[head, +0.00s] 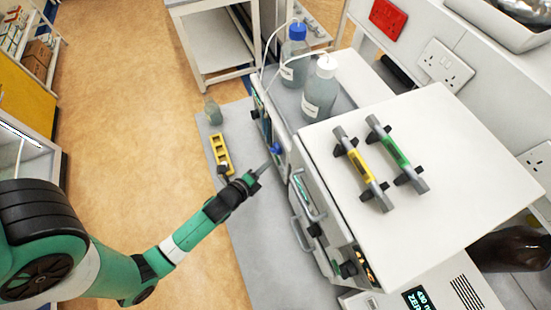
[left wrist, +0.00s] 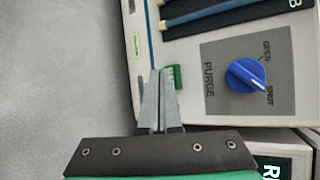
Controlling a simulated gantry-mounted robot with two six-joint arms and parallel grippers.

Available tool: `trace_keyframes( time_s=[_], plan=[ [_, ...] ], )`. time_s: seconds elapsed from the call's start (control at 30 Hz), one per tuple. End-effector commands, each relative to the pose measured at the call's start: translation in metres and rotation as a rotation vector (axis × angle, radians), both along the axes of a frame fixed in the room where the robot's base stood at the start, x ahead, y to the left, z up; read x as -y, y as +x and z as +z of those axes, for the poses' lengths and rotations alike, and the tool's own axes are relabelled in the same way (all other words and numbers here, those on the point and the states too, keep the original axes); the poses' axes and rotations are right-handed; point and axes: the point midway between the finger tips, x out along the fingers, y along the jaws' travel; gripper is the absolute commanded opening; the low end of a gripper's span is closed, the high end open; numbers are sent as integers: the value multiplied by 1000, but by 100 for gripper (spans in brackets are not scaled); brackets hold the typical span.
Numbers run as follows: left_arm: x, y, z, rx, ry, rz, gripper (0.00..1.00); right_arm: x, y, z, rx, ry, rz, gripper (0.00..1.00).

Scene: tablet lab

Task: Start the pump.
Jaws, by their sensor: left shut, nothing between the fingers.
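The pump front shows in the left wrist view with a small green button (left wrist: 176,77); its lettering is too small to read. A blue purge knob (left wrist: 247,75) sits to its right on a grey panel marked OPEN and SHUT; it also shows in the head view (head: 276,148). My left gripper (head: 263,168) is shut and empty, in front of the instrument stack. In the left wrist view its fingertips (left wrist: 161,72) are just left of the green button and overlap its edge; I cannot tell whether they touch it. My right gripper is not in view.
Two bottles with a blue cap (head: 295,58) and a white cap (head: 321,92) stand on the stack, with tubing. A white-topped unit (head: 440,130) carries two columns. A yellow rack (head: 220,153) and small bottle (head: 213,112) stand on the grey bench (head: 265,250), otherwise mostly clear.

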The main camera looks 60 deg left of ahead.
Motion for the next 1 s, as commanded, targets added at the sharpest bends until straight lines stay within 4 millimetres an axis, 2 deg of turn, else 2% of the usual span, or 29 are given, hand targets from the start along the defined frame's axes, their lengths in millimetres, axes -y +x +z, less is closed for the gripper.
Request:
trace_keyframes(
  time_s=[1.0],
  plan=[
    [1,10,0,0,1,-1,0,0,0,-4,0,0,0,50]
  ],
)
